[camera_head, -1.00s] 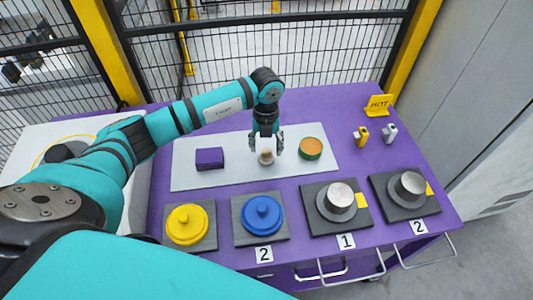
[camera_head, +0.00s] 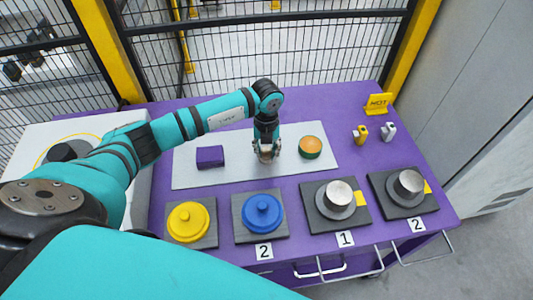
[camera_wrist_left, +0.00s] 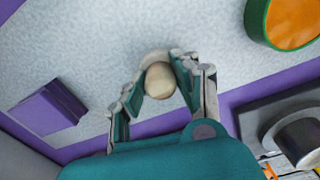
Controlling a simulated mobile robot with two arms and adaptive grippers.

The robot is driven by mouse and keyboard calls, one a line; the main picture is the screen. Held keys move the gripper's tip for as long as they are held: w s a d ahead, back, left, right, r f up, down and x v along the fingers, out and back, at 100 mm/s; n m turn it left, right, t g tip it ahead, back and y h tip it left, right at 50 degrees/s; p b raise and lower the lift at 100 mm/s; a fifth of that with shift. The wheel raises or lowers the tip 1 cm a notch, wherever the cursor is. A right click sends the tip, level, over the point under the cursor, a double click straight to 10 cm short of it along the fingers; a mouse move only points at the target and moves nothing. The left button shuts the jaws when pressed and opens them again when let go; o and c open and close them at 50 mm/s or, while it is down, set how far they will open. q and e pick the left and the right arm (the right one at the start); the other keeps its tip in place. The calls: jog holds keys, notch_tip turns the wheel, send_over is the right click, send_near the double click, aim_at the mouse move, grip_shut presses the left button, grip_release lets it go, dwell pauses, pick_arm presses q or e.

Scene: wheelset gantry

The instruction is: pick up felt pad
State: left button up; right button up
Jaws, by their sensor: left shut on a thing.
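The felt pad (camera_wrist_left: 158,80) appears to be the small piece with a rounded beige top and a whitish base. In the left wrist view it sits between the fingertips, its lower part partly hidden. My left gripper (camera_head: 267,154) reaches down over the pale mat (camera_head: 190,178) and is shut on the pad. The left wrist view also shows the two fingers (camera_wrist_left: 156,82) on either side of it. I cannot tell if the pad is clear of the mat. My right gripper is not in view.
On the mat, a purple block (camera_head: 210,157) lies left and an orange-topped green round piece (camera_head: 310,147) right. In front stand a yellow disc (camera_head: 188,222), a blue disc (camera_head: 262,213) and two metal cylinders (camera_head: 340,193) on dark plates. A yellow HOT sign (camera_head: 378,103) stands back right.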

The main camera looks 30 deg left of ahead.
aim_at(267, 149)
pick_arm(q)
notch_tip(267, 149, up, 10)
jog(key=shift+f+b, duration=0.1)
jog(key=shift+b, duration=0.9)
jog(key=o, duration=0.5)
jog(key=c, duration=0.5)
